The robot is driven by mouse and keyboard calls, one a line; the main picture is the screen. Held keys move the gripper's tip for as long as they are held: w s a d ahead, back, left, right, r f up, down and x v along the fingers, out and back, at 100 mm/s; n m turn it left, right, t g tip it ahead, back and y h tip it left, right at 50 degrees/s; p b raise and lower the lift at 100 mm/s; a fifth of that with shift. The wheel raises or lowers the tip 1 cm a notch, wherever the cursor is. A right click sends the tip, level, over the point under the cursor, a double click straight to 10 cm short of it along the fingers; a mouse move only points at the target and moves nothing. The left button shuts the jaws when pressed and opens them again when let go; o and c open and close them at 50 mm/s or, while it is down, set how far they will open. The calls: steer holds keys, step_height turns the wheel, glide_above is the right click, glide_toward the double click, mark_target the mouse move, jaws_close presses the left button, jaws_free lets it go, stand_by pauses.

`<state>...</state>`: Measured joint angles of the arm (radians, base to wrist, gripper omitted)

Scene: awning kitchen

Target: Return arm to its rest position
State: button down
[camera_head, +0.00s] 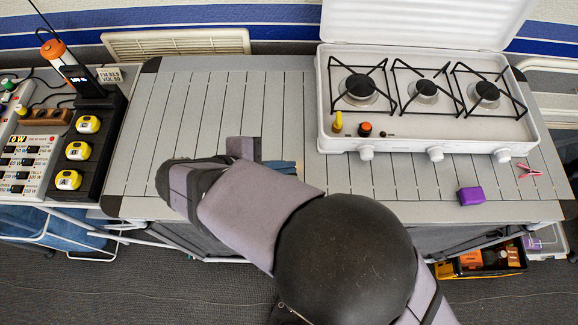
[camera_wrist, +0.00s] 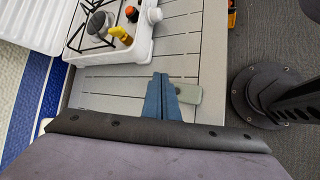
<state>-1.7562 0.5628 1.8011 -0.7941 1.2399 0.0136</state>
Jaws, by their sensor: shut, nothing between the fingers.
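My gripper (camera_head: 288,167) reaches over the grey slatted table (camera_head: 226,97), left of the white stove. Its blue fingers are shut together with nothing between them. In the wrist view the gripper (camera_wrist: 163,80) shows as two blue fingers over the slats, close to the stove's edge. A small pale grey-green piece (camera_wrist: 188,93) shows just beside the fingers; I cannot tell whether it touches them. My arm is bent and hides the table's front middle in the head view.
The white stove (camera_head: 326,135) with its lid up stands at the table's right. A purple block (camera_head: 471,196) and a red clothes peg (camera_head: 528,171) lie in front of it. A black rack (camera_head: 112,126) with yellow devices stands at left. The table's back left is clear.

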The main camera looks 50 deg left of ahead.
steer(key=shift+r+p, duration=0.4)
steer(key=shift+r, duration=0.4)
steer(key=w+d+m+g+h, duration=0.3)
steer(key=w+d+m+g, duration=0.45)
steer(key=w+d, duration=0.8)
steer(key=s+d+m+y, duration=0.1)
steer(key=d+m+y, duration=0.1)
steer(key=d+m, duration=0.7)
steer(key=s+d+f+m+g+y+p, duration=0.1)
steer(key=s+d+m+y, duration=0.1)
steer(key=d+m, duration=0.6)
steer(key=d, duration=0.6)
steer(key=shift+s+d+f+m, duration=0.2)
steer(key=shift+d+f+m, duration=0.05)
steer(key=shift+m, duration=0.1)
steer(key=shift+g, duration=0.25)
